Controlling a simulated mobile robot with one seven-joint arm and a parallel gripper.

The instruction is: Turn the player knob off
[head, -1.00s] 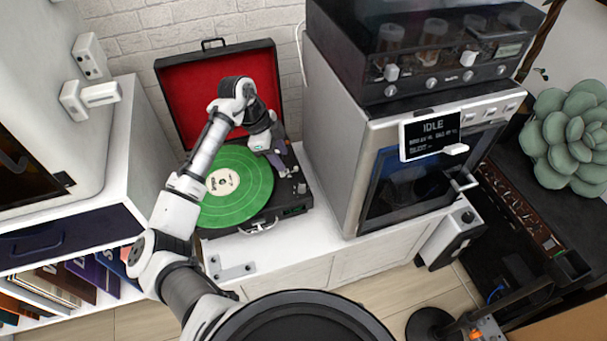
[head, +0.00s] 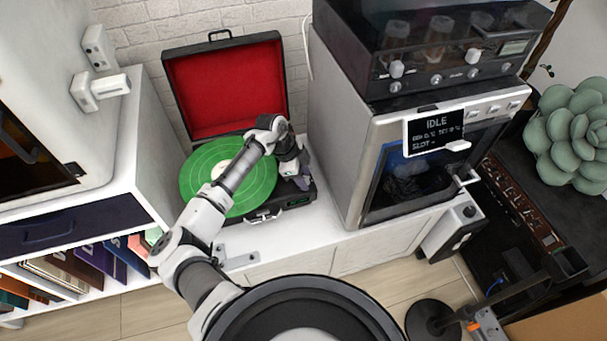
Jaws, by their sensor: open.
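The record player (head: 262,214) is an open black case with a red-lined lid (head: 228,92) raised at the back. A green record (head: 205,172) with a pale label lies on its platter. My gripper (head: 303,183) is open, low over the right side of the player, where its controls are. The player knob is hidden behind my gripper and wrist, and I cannot tell whether the fingers touch it. My forearm crosses over the record's right part.
A silver oven-like machine (head: 345,140) with an "IDLE" screen (head: 435,131) stands close to the player's right. A white cabinet (head: 130,150) with shelved books is on the left. The white counter (head: 325,215) is bare in front.

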